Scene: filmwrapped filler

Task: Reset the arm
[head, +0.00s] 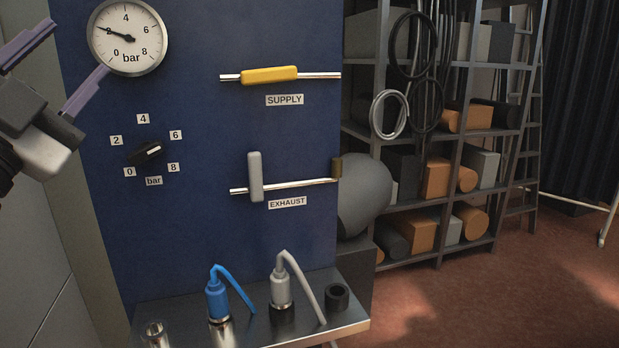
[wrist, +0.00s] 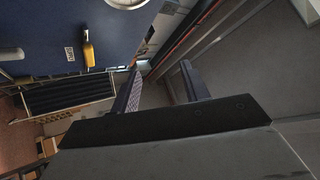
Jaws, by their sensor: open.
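My gripper (head: 79,45) is at the upper left of the head view, left of the pressure gauge (head: 127,37), with its two purple fingers spread apart. In the wrist view my gripper (wrist: 160,69) is open with nothing between the fingers. The gauge needle points near 2 bar. The black knob (head: 147,153) has its white mark turned toward 6. The yellow SUPPLY handle (head: 269,75) lies along its pipe. The grey EXHAUST handle (head: 255,177) stands across its pipe. No finger touches any of these.
A blue panel (head: 200,120) carries the controls. A metal shelf (head: 345,329) below holds a blue connector (head: 217,300), a grey connector (head: 281,288) and a black ring (head: 337,296). A storage rack (head: 452,150) stands at the right. Open floor (head: 500,290) lies before it.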

